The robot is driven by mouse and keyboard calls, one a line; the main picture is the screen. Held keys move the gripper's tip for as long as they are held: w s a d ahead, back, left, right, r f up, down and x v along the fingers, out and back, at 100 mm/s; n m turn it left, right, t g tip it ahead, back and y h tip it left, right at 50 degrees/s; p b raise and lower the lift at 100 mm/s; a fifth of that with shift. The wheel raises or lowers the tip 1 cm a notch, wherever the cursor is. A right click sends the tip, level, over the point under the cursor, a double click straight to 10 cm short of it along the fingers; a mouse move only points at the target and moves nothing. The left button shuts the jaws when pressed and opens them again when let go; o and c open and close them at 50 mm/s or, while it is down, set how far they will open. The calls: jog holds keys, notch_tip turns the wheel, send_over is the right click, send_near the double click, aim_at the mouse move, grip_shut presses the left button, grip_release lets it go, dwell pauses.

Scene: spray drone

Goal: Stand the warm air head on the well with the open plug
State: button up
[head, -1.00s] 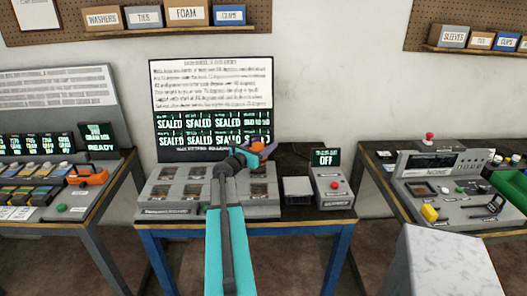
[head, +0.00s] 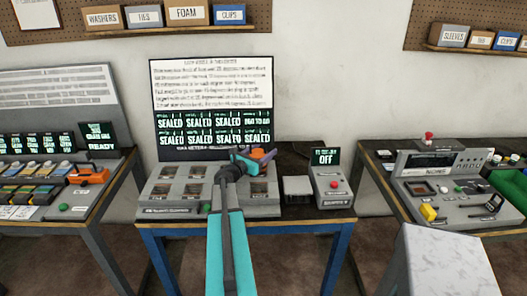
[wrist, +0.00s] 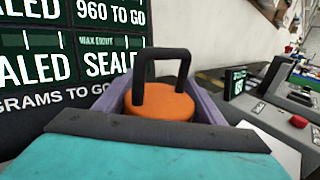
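My gripper (head: 252,157) is over the back right of the grey well block (head: 160,211). In the wrist view, its purple fingers (wrist: 160,92) stand either side of an orange round body with a black loop handle, which looks like the warm air head (wrist: 158,106). The head appears held between the fingers. Its underside is hidden, so I cannot tell whether it touches the block. Several square wells show in two rows; my arm and the head cover the back right one. The board (head: 212,125) reads SEALED in most fields, and 960 TO GO in the upper right one.
Right of the block are a small grey box (head: 298,190) and a grey control unit (head: 333,188) with a red button and a screen reading OFF (head: 325,157). Benches with equipment stand left and right. A pale block (head: 445,262) is at front right.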

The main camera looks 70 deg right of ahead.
jog(key=o, duration=0.3)
jog(key=shift+r, duration=0.15)
jog(key=b+v, duration=0.3)
jog(key=v, duration=0.8)
jog(key=shift+w+a+b, duration=0.2)
jog(key=shift+a+b, duration=0.15)
jog(key=shift+a, duration=0.1)
jog(key=shift+r, duration=0.1)
dwell(0.5)
